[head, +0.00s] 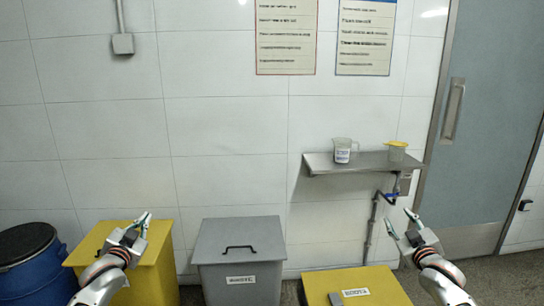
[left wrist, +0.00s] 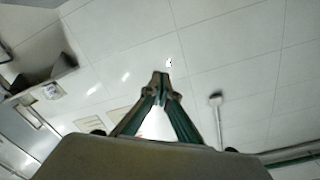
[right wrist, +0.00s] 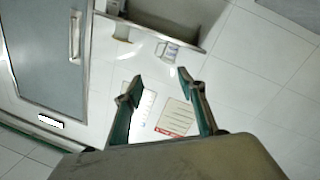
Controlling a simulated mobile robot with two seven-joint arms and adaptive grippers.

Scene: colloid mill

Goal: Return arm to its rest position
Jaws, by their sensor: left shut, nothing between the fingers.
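My left gripper (head: 142,222) is raised in front of the yellow bin at the left of the head view. In the left wrist view its fingertips (left wrist: 160,80) meet, with nothing between them. My right gripper (head: 400,224) is raised at the right of the head view, below the wall shelf. In the right wrist view its fingers (right wrist: 158,80) stand apart with nothing between them. Neither gripper touches anything that I can see.
A yellow bin (head: 160,270), a grey lidded bin (head: 240,262) and another yellow bin (head: 325,285) stand along the wall. A blue drum (head: 40,275) is far left. The shelf (head: 325,165) carries a clear jug (head: 342,150) and a yellow-topped jug (head: 397,152). A grey door (head: 490,130) is at right.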

